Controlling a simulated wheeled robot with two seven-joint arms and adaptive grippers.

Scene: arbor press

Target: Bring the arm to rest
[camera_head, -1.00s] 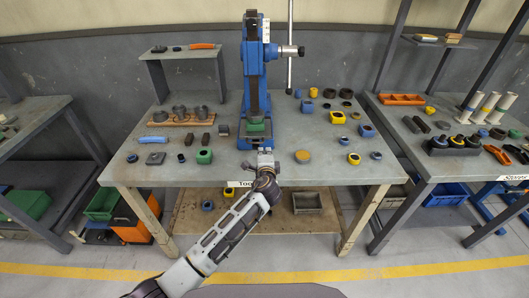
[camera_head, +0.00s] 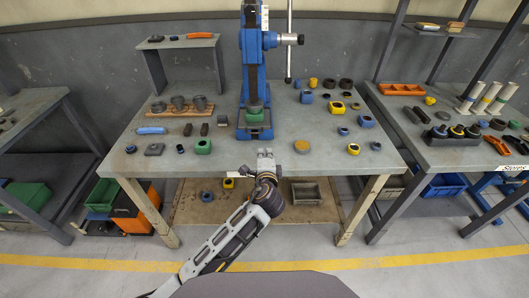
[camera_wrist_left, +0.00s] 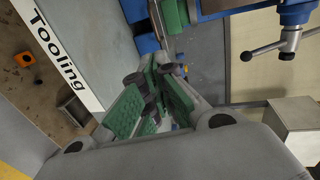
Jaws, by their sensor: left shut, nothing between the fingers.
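My left gripper (camera_head: 265,153) is in the head view, above the front edge of the middle table (camera_head: 225,168), in front of the blue arbor press (camera_head: 254,70). It is shut and empty, a short gap short of the press base. A green piece (camera_head: 255,114) sits on the press base under the ram. In the left wrist view the green-padded fingers (camera_wrist_left: 165,84) are closed together with nothing between them, and part of the blue press (camera_wrist_left: 140,22) shows beyond them. My right gripper is in neither view.
Several small parts lie around the press. A grey tray (camera_head: 306,192) is on the lower shelf. Open floor (camera_head: 330,270) lies in front of the table.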

